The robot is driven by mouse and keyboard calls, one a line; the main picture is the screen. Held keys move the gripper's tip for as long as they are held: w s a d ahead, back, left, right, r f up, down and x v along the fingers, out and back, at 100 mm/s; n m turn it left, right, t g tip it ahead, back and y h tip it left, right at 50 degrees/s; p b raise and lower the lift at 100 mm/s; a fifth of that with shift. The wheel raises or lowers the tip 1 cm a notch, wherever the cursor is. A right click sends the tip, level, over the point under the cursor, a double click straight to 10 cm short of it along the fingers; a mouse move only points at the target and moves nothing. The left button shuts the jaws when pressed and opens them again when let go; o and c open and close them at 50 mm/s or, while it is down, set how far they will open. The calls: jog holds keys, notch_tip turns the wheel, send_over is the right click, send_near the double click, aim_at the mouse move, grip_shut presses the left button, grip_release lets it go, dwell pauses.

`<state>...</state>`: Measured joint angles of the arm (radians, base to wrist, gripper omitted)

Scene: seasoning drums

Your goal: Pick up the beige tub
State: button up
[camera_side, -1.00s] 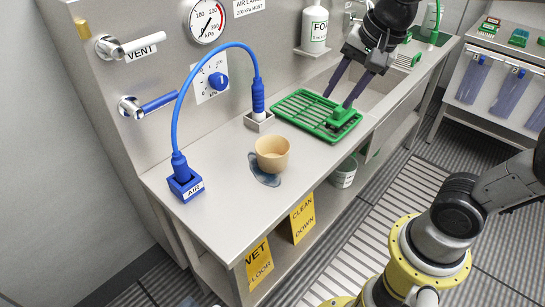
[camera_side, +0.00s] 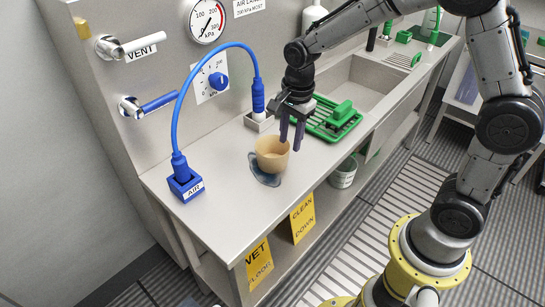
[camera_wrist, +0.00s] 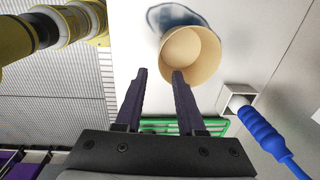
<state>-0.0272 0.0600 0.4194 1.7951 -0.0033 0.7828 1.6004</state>
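The beige tub (camera_side: 270,162) stands upright and open-topped on the steel worktop, above a dark blue-grey patch. It also shows in the wrist view (camera_wrist: 189,58), at the top middle, with its pale inside visible. My gripper (camera_side: 291,145) is just to the right of the tub in the side view, with its dark purple fingers pointing down. In the wrist view my gripper (camera_wrist: 160,74) has its fingers apart, with nothing held between them. The right fingertip overlaps the tub's rim in that view; I cannot tell whether it touches.
A green rack (camera_side: 325,126) with a green block (camera_side: 343,110) on it lies right of my gripper. A blue hose (camera_side: 178,110) arches between a blue AIR socket (camera_side: 186,184) and a white holder (camera_side: 258,122) behind the tub. The worktop's front left is clear.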

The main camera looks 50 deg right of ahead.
aim_at(286, 153)
jog(key=shift+w+a+f, duration=0.1)
jog(key=shift+w+f, duration=0.05)
jog(key=shift+f, duration=0.9)
jog(key=shift+w+a+f, duration=0.1)
jog(key=shift+f, duration=0.9)
jog(key=shift+w+a+f, duration=0.1)
jog(key=shift+w+f, duration=0.05)
jog(key=shift+f, duration=0.9)
grip_shut()
